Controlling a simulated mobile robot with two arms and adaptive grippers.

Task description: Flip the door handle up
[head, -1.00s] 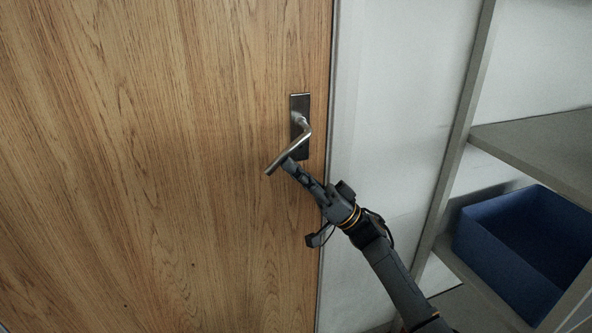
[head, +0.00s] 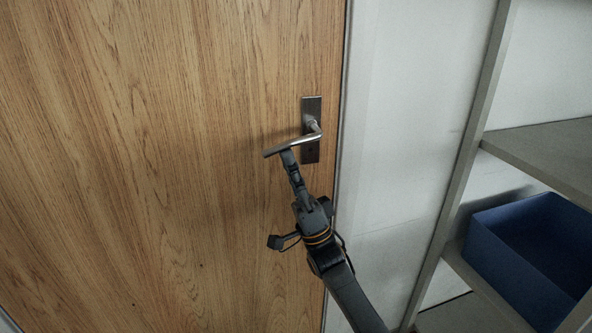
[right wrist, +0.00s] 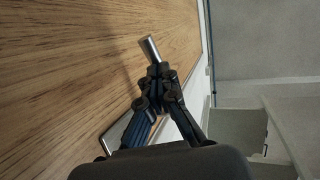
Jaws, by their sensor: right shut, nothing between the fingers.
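The metal door handle (head: 292,145) sits on a dark plate (head: 311,104) near the right edge of the wooden door (head: 150,150). Its lever points left and slopes slightly down toward its free end. My right gripper (head: 288,155) is shut with nothing between its fingers. Its fingertips are just under the lever and appear to touch it from below. In the right wrist view, the lever's end (right wrist: 149,48) sticks out beyond the closed fingertips (right wrist: 160,70), which hide part of the lever. My left gripper is not in view.
A pale wall (head: 410,120) is right of the door. Grey shelving (head: 545,150) stands farther right, with a blue bin (head: 500,250) on its lower shelf. The door surface left of the handle is clear.

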